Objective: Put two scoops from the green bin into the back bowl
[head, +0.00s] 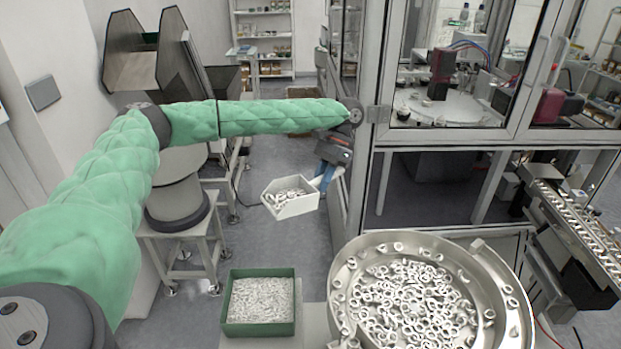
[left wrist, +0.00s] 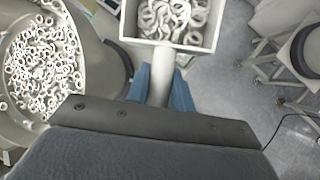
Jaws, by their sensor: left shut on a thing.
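My left gripper (head: 324,178) is shut on the handle of a white scoop (head: 298,209), its blue fingers on either side. In the left wrist view the gripper (left wrist: 161,90) grips the handle, and the scoop (left wrist: 166,44) holds many white rings. The scoop hangs in the air over the floor, behind the green bin and the bowl. The green bin (head: 258,330) stands at the lower middle, full of small white parts. A large round metal bowl (head: 345,283) with many white rings stands at the lower right; I cannot tell whether it is the back bowl. My right gripper is not in view.
A glazed machine frame (head: 365,150) stands close to the right of my left gripper. A conveyor (head: 580,225) runs at the far right. A grey stand (head: 185,235) and a metal hopper (head: 130,60) are at the left. Open floor lies between stand and frame.

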